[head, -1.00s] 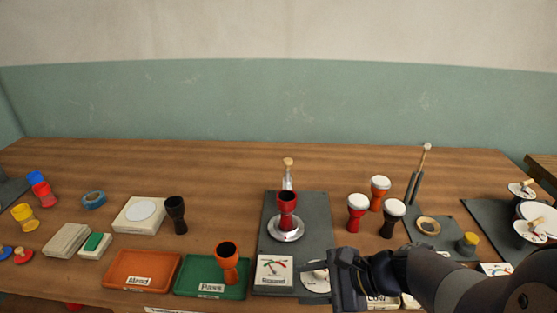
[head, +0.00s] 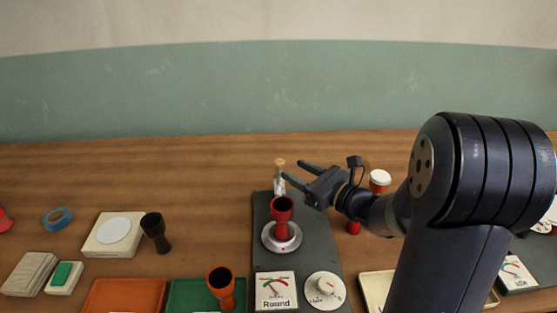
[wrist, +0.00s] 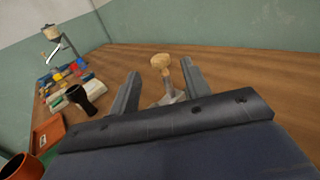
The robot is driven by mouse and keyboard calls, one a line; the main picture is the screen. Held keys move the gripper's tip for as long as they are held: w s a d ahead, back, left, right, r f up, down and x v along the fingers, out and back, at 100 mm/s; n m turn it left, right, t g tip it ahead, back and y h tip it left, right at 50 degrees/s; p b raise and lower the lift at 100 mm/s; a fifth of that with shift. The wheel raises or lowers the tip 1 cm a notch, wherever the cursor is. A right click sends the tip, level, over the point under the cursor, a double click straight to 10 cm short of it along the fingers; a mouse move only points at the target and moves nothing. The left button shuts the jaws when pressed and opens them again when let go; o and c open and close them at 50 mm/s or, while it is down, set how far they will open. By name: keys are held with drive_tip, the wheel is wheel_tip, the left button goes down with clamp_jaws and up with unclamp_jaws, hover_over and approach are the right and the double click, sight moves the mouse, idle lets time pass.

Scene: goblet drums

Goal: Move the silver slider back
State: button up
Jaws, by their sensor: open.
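The silver slider (head: 279,185) has a pale wooden knob (head: 280,162) on top. It stands at the back end of a dark grey board (head: 318,240), behind a red goblet drum shell (head: 283,217). My gripper (head: 294,171) is open and close to the slider, coming from the right in the head view. In the wrist view the knob (wrist: 161,61) and part of the slider's silver body (wrist: 172,97) show between my two open fingers (wrist: 160,72). I cannot tell whether either finger touches it. The slider's lower part is hidden by my gripper's body in the wrist view.
The red shell stands on a round silver plate (head: 282,243). A gauge marked Round (head: 275,291) and a white dial (head: 325,289) lie in front. A black shell (head: 155,232) stands left. White-topped drums (head: 380,179) are partly behind my arm. The table behind the slider is clear.

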sight(283, 164)
drive_tip(key=x, duration=0.6)
drive_tip(key=shift+w+a, duration=0.15)
drive_tip(key=shift+a, duration=0.1)
clamp_jaws()
idle(0.3)
